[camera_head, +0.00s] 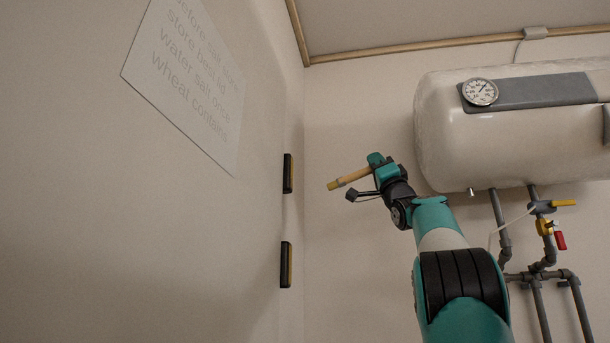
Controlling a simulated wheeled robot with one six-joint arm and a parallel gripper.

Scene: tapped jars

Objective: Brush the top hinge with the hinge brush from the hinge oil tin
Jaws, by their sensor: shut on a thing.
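My gripper (368,178) is shut on the hinge brush (349,179), which has a pale wooden handle and a yellowish tip at its left end. The brush points left and slightly down. Two dark hinges show at the left wall's edge near the corner: the upper one (288,173) and a lower one (286,264). The brush tip is to the right of the upper hinge at about its height in the picture, and appears apart from it. The hinge oil tin is not in view.
A white tank (515,125) with a round gauge (480,92) hangs at the right. Grey pipes (541,275) with yellow and red valve handles run below it. A printed sheet (190,80) is on the left wall. The space between brush and hinges looks clear.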

